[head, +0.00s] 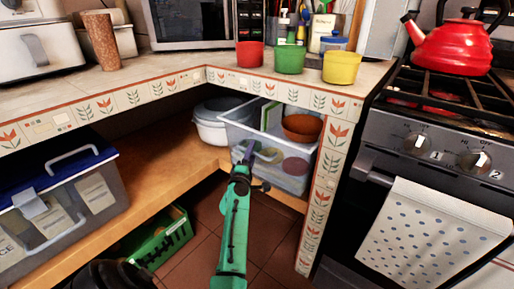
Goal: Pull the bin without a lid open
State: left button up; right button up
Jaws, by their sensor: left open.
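The bin without a lid (228,126) is a clear plastic container on the wooden shelf under the tiled counter, in the corner left of the stove. It holds an orange-brown bowl (301,127) and other dishes. My left gripper (252,160), at the end of a green arm, is open at the front wall of this bin. Its fingers overlap the wall in the picture, and I cannot tell whether they touch it. The gripper and arm hide part of the bin's front. My right gripper is not in view.
A clear bin with a blue lid (60,168) and raised handle stands on the shelf at left. White bowls (211,121) sit left of the open bin. A green crate (162,240) is on the tiled floor. The counter post (318,205) and stove (400,165) bound the right side.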

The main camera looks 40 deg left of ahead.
pick_arm(q)
jog(key=shift+s, duration=0.1)
jog(key=shift+r, duration=0.1)
jog(key=shift+c, duration=1.2)
grip_shut()
